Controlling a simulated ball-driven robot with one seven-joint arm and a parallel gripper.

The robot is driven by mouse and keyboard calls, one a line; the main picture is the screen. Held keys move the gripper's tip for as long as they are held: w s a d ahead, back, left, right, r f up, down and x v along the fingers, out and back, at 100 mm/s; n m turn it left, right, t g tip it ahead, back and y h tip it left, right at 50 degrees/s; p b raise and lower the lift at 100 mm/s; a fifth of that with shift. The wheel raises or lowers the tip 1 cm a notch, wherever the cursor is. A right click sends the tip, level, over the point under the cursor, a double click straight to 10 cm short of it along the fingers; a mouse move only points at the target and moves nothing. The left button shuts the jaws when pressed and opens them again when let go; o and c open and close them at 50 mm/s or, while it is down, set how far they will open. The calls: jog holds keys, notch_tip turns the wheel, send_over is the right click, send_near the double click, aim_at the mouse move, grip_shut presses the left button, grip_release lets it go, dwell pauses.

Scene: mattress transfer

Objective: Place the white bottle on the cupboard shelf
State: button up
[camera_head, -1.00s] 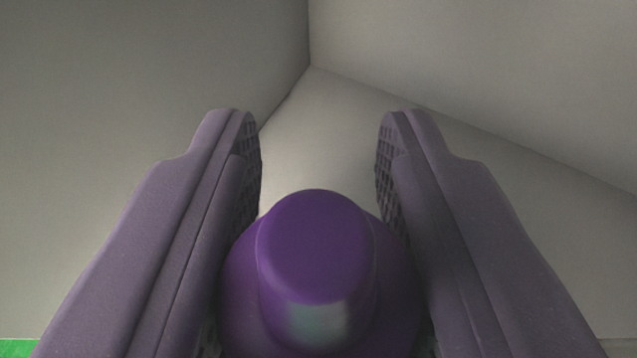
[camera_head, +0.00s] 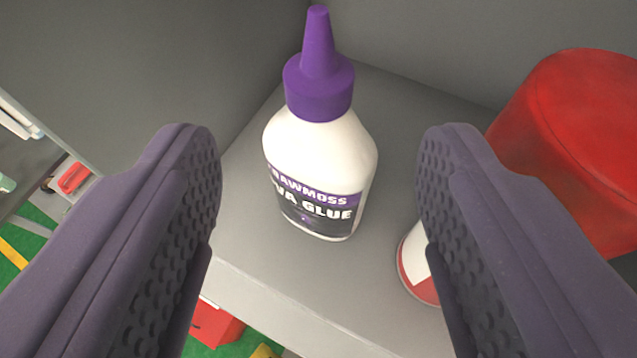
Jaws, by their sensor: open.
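The white bottle (camera_head: 316,158) is a glue bottle with a purple cap and a dark label reading "PVA GLUE", its first letters partly cut off. It stands upright on the grey cupboard shelf (camera_head: 290,275), near the back corner. My gripper (camera_head: 318,165) is open, its two purple padded fingers wide apart. The bottle shows between and beyond the fingertips, and neither finger visibly touches it.
A large red object (camera_head: 575,140) is at the right behind the right finger. A white and red container (camera_head: 417,265) is partly hidden by that finger. Grey walls stand behind and left. Below the shelf edge, red things (camera_head: 213,325) show on a green floor.

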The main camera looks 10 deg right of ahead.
jog(key=shift+v, duration=1.1)
